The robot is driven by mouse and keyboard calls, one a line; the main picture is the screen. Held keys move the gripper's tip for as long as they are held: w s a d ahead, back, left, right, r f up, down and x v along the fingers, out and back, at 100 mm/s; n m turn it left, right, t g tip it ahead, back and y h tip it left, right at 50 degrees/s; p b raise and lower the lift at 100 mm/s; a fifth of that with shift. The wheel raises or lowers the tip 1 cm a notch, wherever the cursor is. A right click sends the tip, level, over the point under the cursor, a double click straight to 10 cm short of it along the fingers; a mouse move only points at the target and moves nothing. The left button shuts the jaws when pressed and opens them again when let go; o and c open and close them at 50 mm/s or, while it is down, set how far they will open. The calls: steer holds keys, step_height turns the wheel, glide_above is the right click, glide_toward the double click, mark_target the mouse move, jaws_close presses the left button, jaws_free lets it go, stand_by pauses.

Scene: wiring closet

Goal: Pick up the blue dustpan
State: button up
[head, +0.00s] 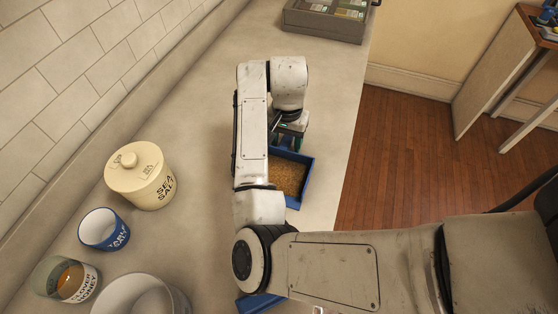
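A blue open-topped, tray-like thing (306,184) lies on the counter, partly hidden by my arm. A brown, grainy-looking surface shows inside its blue walls. A second blue piece (259,302) shows at the bottom edge, mostly covered by my arm. I cannot tell for sure which of the two is the dustpan. My gripper (287,142) points down at the far end of the blue tray-like thing. Its fingertips are mostly hidden, so I cannot tell whether it touches anything or is open.
A cream sea salt jar (140,178), a blue mug (103,230), a honey jar (66,280) and a white bowl (130,295) stand at the left. A grey case (325,22) sits at the far end. The counter (215,110) is clear between; its right edge drops to a wooden floor (410,150).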

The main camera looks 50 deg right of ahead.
mark_target(295, 161)
jaws_close()
stand_by(0.3)
steer(key=shift+r, duration=0.1)
steer(key=shift+r, duration=0.5)
steer(key=s+a+r, duration=0.2)
steer(key=s+r, duration=0.4)
steer(key=s+a+r+p, duration=0.1)
steer(key=s+a+r, duration=0.1)
steer(key=s+r, duration=0.3)
steer(key=shift+s+a+r, duration=0.4)
steer(key=shift+s, duration=0.7)
